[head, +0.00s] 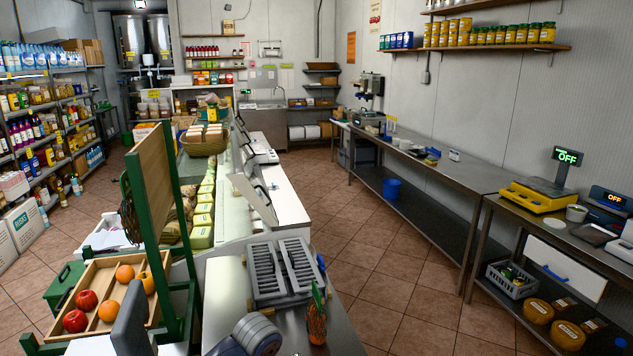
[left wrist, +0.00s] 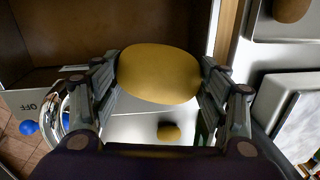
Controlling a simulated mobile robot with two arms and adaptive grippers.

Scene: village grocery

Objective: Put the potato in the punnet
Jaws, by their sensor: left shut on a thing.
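The potato (left wrist: 158,74), a smooth yellow-brown oval, is between the two fingers of my left gripper (left wrist: 158,88) in the left wrist view. The gripper is shut on it, with one finger pad against each end. A pale, shiny surface shows behind and below it. I cannot make out the punnet for certain in either view. The head view does not clearly show the potato or the fingers of either gripper. My right gripper is not in view.
In the left wrist view, a smaller brown oval (left wrist: 169,131) shows on the pale surface; I cannot tell whether it is a reflection. A metal bowl (left wrist: 55,112) is at left. In the head view, a wooden fruit crate (head: 100,275) and grey slotted rack (head: 283,272) stand nearby.

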